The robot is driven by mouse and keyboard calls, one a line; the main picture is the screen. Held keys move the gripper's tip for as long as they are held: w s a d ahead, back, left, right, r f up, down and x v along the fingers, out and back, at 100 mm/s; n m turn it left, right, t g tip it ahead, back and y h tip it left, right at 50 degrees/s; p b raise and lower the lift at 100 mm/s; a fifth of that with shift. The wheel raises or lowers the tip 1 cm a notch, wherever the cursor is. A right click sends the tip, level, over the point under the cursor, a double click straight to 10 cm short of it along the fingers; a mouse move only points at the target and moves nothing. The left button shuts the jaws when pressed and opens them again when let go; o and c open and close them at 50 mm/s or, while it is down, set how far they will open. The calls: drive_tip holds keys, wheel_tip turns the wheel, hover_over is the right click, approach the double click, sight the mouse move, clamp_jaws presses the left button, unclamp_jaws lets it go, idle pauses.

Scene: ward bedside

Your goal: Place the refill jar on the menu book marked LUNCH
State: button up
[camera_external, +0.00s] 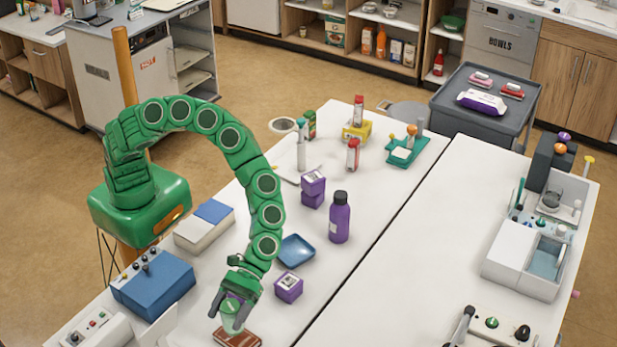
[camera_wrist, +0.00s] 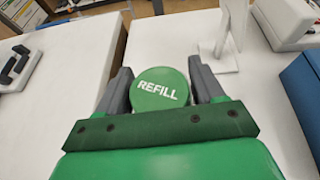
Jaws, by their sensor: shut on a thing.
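The refill jar (camera_external: 229,322) is pale green, and its green lid marked REFILL (camera_wrist: 159,90) faces the wrist camera. My gripper (camera_external: 233,306) is shut on the jar, with one grey finger on each side of the lid in the wrist view (camera_wrist: 160,88). A reddish-brown book (camera_external: 238,340) lies at the near edge of the external view, just behind or under the jar. Its marking cannot be read, and I cannot tell whether the jar touches it. The book does not show in the wrist view.
A purple cube (camera_external: 289,287) and a blue tray (camera_external: 296,251) lie right of my gripper. A purple bottle (camera_external: 340,218) stands farther back. A blue box (camera_external: 155,286) is on the left. The white table right of the purple cube is clear.

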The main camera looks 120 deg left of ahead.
sight(227, 326)
drive_tip(key=shift+w+f, duration=0.15)
drive_tip(key=shift+f, duration=1.5)
drive_tip(key=o, duration=1.2)
drive_tip(key=shift+f, duration=0.1)
drive_tip(key=shift+o, duration=0.2)
drive_tip(key=v, duration=1.2)
